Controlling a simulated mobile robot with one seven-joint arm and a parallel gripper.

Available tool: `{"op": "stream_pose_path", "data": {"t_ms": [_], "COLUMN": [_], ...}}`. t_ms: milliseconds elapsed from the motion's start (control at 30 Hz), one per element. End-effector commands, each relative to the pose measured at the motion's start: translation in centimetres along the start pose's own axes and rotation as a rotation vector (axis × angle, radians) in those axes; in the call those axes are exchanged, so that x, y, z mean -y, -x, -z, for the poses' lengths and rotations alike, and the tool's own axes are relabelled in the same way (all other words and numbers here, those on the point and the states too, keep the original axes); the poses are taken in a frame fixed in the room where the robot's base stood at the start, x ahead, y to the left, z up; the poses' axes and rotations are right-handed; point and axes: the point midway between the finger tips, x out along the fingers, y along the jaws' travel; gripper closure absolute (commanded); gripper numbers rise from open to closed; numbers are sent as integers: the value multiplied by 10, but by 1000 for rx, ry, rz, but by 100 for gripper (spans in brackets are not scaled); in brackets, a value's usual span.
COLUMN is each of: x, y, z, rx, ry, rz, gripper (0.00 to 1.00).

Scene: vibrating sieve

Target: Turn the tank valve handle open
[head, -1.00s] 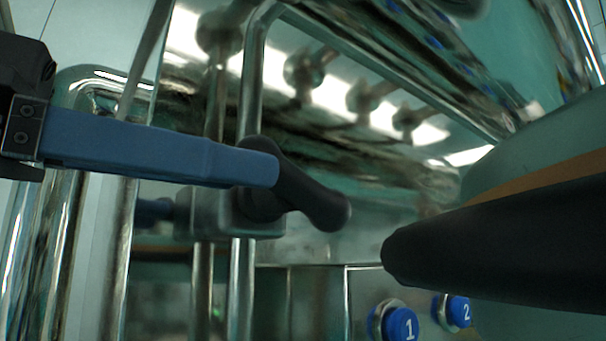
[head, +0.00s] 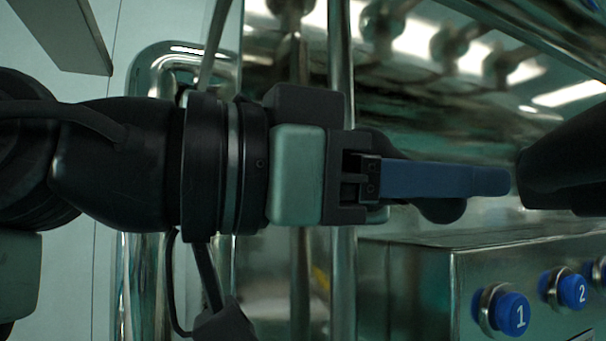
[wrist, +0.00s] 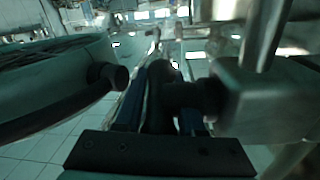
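The black valve handle (head: 442,211) is a rounded lever at mid-right in the head view, partly hidden behind my blue fingers. My gripper (head: 490,181) points right across it, its fingertips reaching past the handle's end. In the wrist view, the blue fingers of my gripper (wrist: 168,90) stand apart, one on each side of the black handle (wrist: 160,105). The handle joins a metal valve block (wrist: 265,100) at right. Whether the fingers press on the handle cannot be told.
A dark round-ended bar (head: 565,165) lies close to the right of my fingertips. A metal panel with blue numbered buttons (head: 513,313) is below. Vertical steel pipes (head: 341,70) stand behind my gripper. In the wrist view, a teal rounded body with a dark knob (wrist: 112,78) is at left.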

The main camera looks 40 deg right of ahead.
Motion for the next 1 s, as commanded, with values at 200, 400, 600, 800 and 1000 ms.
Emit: {"op": "stream_pose_path", "data": {"t_ms": [200, 400, 600, 800, 1000], "x": [0, 0, 0, -1, -2], "y": [0, 0, 0, 0, 0], "z": [0, 0, 0, -2, -6], "rx": [0, 1, 34, 136, 274], "ry": [0, -1, 0, 8, 20], "rz": [0, 0, -7, -26, -50], "gripper": [100, 100, 100, 100, 100]}}
